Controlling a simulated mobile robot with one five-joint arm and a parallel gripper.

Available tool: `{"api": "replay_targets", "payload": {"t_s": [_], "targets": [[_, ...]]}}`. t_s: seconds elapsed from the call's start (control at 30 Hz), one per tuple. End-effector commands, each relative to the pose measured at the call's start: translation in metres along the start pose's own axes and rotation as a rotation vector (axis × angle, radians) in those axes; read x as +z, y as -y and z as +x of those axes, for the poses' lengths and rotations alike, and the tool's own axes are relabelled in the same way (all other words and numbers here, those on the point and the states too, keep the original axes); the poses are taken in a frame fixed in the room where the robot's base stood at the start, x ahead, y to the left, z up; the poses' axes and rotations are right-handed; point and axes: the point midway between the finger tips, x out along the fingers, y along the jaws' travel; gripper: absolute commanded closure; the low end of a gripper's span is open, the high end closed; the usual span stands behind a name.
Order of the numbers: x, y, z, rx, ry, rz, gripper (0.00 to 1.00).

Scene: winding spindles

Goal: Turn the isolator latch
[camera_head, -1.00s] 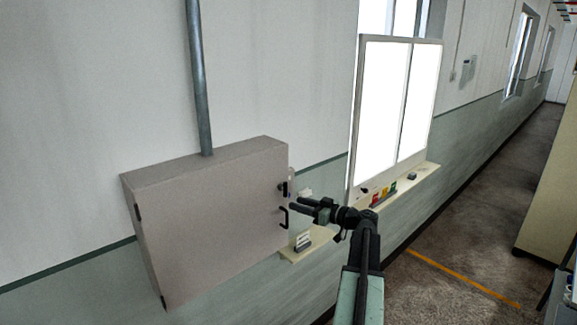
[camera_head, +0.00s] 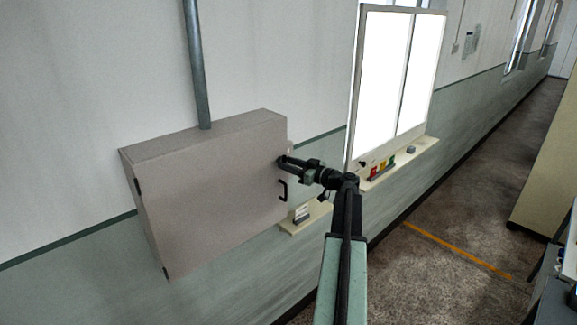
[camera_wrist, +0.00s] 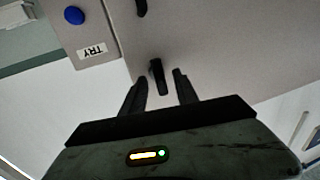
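The grey isolator cabinet (camera_head: 215,190) hangs on the wall at left, its door closed. Its small black latch (camera_wrist: 158,77) shows in the wrist view, standing out from the door between my two fingers. My gripper (camera_wrist: 158,88) is open, with a finger on each side of the latch and a visible gap to both. In the head view my gripper (camera_head: 284,161) reaches the upper right edge of the door and hides the latch. A black pull handle (camera_head: 284,190) sits below it on the door; part of it shows in the wrist view (camera_wrist: 141,7).
A blue button (camera_wrist: 74,15) and a "TRY" label (camera_wrist: 92,51) sit beside the door. A grey conduit (camera_head: 197,70) rises from the cabinet.

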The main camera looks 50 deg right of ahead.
Motion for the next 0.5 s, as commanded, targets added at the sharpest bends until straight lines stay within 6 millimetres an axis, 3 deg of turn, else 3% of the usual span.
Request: {"api": "replay_targets", "payload": {"t_s": [0.07, 0.2, 0.27, 0.3, 0.5], "targets": [[0.0, 0.0, 0.0, 0.0, 0.0, 0.0, 0.67], [0.0, 0.0, -0.001, 0.0, 0.0, 0.0, 1.0], [0.0, 0.0, -0.001, 0.0, 0.0, 0.0, 1.0], [0.0, 0.016, -0.005, 0.004, 0.0, 0.0, 1.0], [0.001, 0.002, 0.0, -0.002, -0.002, 0.015, 1.0]]}}
